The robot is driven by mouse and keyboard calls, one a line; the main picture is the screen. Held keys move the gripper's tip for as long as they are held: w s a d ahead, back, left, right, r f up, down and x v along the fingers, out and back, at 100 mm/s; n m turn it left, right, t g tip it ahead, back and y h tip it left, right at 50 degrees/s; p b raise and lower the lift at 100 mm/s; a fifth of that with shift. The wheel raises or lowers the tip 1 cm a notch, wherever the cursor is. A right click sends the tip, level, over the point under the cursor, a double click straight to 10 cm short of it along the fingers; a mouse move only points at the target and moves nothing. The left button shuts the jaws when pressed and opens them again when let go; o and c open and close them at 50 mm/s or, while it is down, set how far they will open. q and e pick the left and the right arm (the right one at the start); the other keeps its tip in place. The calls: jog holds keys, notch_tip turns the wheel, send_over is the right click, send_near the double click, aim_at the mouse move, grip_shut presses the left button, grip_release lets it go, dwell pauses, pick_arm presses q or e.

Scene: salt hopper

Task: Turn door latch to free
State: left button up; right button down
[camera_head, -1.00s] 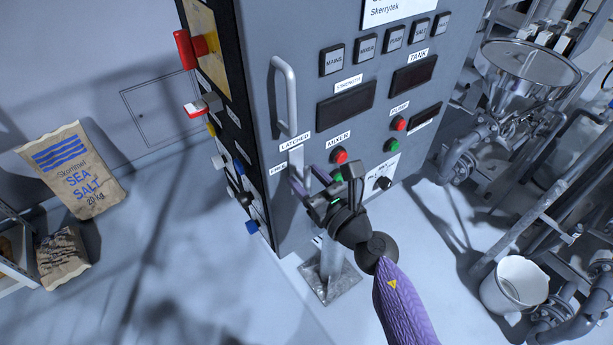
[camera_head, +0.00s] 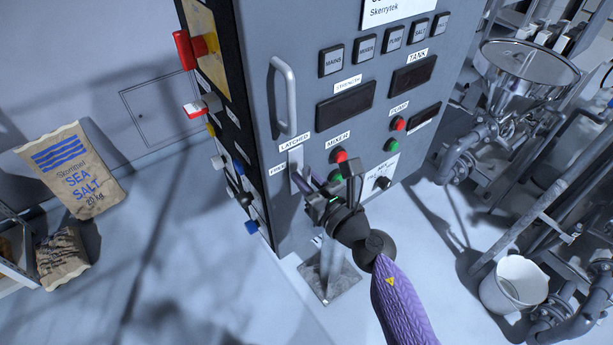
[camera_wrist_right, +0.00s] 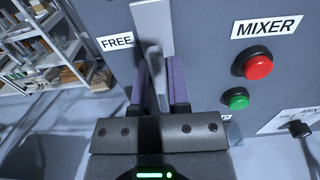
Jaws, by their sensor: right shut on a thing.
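The door latch is a pale grey plate (camera_head: 296,160) with a lever on the grey cabinet door (camera_head: 290,215). LATCHED is labelled above and FREE (camera_head: 278,168) to the left. In the right wrist view the latch lever (camera_wrist_right: 156,80) stands between my two purple fingers, pointing down from the plate (camera_wrist_right: 152,25), just right of the FREE label (camera_wrist_right: 117,41). My right gripper (camera_head: 304,184) is shut on this lever; it also shows in the right wrist view (camera_wrist_right: 160,88). In the head view the fingers mostly hide the lever. My left gripper is not in view.
A vertical door handle (camera_head: 284,98) sticks out above the latch. Red (camera_head: 340,156) and green mixer buttons sit close to the right of my gripper. Coloured switches line the cabinet's left side. A steel hopper (camera_head: 528,75) and white bucket (camera_head: 514,284) stand to the right.

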jog(key=m+p, duration=0.1)
jog(key=m, duration=0.2)
jog(key=shift+w+d, duration=0.1)
jog(key=m+p, duration=0.1)
jog(key=m, duration=0.4)
jog(key=shift+d+f+m, duration=0.1)
jog(key=shift+d+m, duration=0.05)
jog(key=shift+m, duration=0.25)
jog(key=m+p, duration=0.1)
jog(key=m, duration=0.3)
jog(key=shift+w+f, duration=0.1)
jog(key=shift+d+f+m, duration=0.1)
jog(key=shift+f+m, duration=0.1)
jog(key=shift+m, duration=2)
jog(key=shift+m+p, duration=0.3)
jog(key=c, duration=0.6)
grip_release()
